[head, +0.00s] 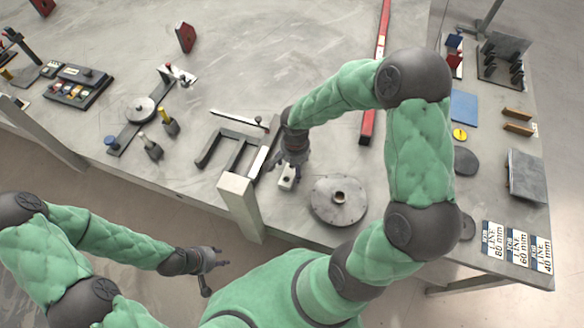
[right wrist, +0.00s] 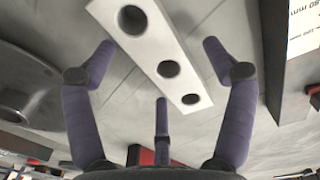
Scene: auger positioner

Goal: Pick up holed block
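The holed block is a pale bar with three round holes, running diagonally across the right wrist view (right wrist: 150,48). In the head view a small white end of it (head: 287,183) shows at my right gripper, and the rest is hidden. My right gripper (right wrist: 162,62) has its purple fingers spread on both sides of the block, with visible gaps and a third finger near its lower edge. In the head view this gripper (head: 287,176) is low near the table's front edge. My left gripper (head: 215,272) is off the table at lower left, fingers apart and empty.
A round grey disc with a hub (head: 339,200) lies just right of my right gripper. A dark fork-shaped frame (head: 228,152) and a white-topped post (head: 238,188) are close on its left. A long red rail (head: 374,90) lies behind. Labelled plates (head: 516,246) are at right.

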